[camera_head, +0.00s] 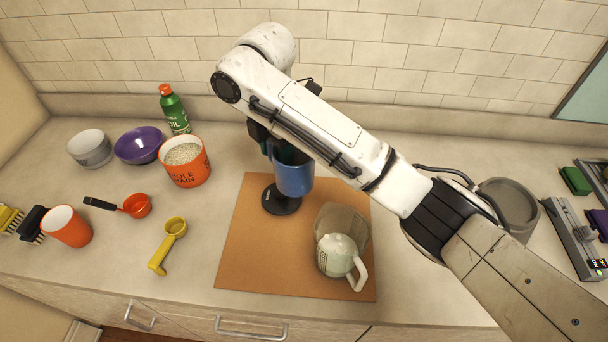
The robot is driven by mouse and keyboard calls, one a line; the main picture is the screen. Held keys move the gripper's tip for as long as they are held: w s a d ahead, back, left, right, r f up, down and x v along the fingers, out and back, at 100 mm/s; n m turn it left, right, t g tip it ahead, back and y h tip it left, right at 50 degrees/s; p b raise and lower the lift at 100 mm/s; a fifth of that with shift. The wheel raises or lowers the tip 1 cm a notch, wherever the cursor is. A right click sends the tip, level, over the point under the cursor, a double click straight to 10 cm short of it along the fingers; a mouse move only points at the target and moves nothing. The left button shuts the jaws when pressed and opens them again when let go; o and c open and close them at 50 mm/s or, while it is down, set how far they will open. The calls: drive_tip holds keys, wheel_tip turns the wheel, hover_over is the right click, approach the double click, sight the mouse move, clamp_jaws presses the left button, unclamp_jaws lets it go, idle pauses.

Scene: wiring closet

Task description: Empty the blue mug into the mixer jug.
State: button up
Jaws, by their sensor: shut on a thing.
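The blue mug (293,179) is in the middle of the view, above the brown mat and overlapping a round black base (280,203). My gripper (282,150) is shut on the mug; my arm hides its fingers and most of the mug's rim. The mug looks roughly upright; its contents are hidden. To its right on the mat are a pale, rounded vessel with a handle (336,259) and a see-through, brownish vessel (352,222) just behind it. I cannot tell which is the mixer jug, or whether these two touch.
The brown mat (245,255) has bare room at left and front. To the left are an orange grain canister (190,172), green oil bottle (173,108), purple bowl (138,144), yellow scoop (167,246) and orange cup (68,227). A grey round-topped object (512,203) stands right of my arm.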

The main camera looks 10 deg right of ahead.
drive_tip(key=shift+w+a+r, duration=0.5)
drive_tip(key=shift+w+r, duration=0.15)
drive_tip(key=shift+w, duration=0.15)
drive_tip(key=shift+w+a+r, duration=0.5)
drive_tip(key=shift+w+r, duration=0.1)
drive_tip(key=shift+w, duration=0.15)
drive_tip(key=shift+w+a+r, duration=0.5)
drive_tip(key=shift+w+r, duration=0.15)
drive_tip(key=shift+w, duration=0.15)
